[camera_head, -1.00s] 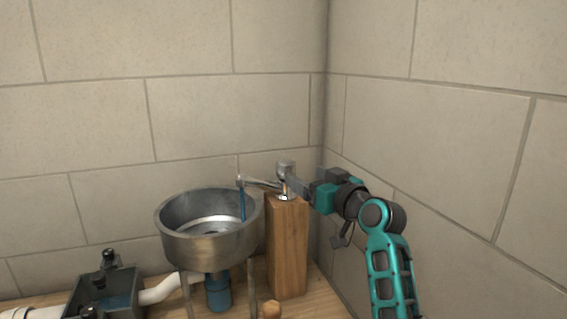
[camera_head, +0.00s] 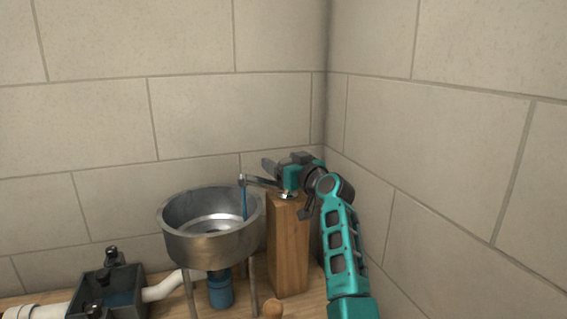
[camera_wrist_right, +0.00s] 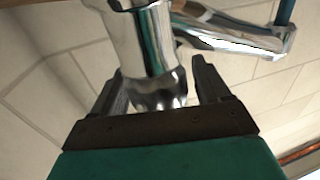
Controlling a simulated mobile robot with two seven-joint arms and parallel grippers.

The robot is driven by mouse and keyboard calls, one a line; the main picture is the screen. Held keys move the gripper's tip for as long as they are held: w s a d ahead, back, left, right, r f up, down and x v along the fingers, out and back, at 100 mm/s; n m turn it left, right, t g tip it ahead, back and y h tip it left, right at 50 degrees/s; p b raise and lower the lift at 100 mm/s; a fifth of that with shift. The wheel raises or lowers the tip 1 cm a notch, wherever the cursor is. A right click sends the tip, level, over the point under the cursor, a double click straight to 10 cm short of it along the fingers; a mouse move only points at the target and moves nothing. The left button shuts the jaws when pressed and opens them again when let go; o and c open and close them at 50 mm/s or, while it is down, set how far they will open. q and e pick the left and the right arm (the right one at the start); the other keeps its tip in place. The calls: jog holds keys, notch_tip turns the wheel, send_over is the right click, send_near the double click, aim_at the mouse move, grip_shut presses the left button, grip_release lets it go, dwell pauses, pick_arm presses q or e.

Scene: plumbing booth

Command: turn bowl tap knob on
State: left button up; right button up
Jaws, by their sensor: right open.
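The chrome bowl tap stands on a wooden post (camera_head: 288,245), its spout (camera_head: 260,181) reaching left over the metal bowl (camera_head: 212,246). A thin blue stream (camera_head: 243,203) runs from the spout tip into the bowl. My right gripper (camera_head: 273,168) is at the top of the tap and hides most of its body and knob in the head view. In the right wrist view, the open fingers of my right gripper (camera_wrist_right: 157,72) stand either side of the rounded chrome knob end (camera_wrist_right: 160,97). I cannot tell whether they touch it. My left gripper is out of view.
Tiled walls meet in a corner just behind the post, with the right wall (camera_head: 440,180) close to my right arm. A dark box (camera_head: 120,283) with blue inside and a white pipe (camera_head: 165,287) sit at lower left.

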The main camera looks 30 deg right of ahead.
jog(key=c, duration=0.9)
jog(key=n+y+b, duration=0.1)
jog(key=y+b, duration=0.1)
jog(key=b, duration=0.1)
jog(key=f+n+y+b, duration=0.1)
jog(key=n+y+b, duration=0.1)
jog(key=b, duration=0.2)
jog(key=shift+a+g+y, duration=0.1)
jog(key=shift+g+y, duration=0.2)
jog(key=shift+y, duration=0.1)
jog(key=shift+c, duration=0.2)
jog(key=y+b, duration=0.1)
jog(key=n+y+b, duration=0.1)
jog(key=shift+a+r+n+g+b, duration=0.15)
jog(key=shift+n+g+b, duration=0.15)
jog(key=shift+g, duration=0.1)
jog(key=shift+s+a+r+n+g+y+b, duration=0.15)
jog(key=shift+n+g+y+b, duration=0.25)
jog(key=shift+n+y+b, duration=0.45)
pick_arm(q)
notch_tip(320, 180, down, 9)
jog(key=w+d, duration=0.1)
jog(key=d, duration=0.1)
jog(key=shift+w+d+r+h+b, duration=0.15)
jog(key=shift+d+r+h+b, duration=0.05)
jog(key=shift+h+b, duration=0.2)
pick_arm(e)
jog(key=shift+a+r+n+g+y, duration=0.15)
jog(key=shift+n+g+y, duration=0.45)
jog(key=shift+y, duration=0.65)
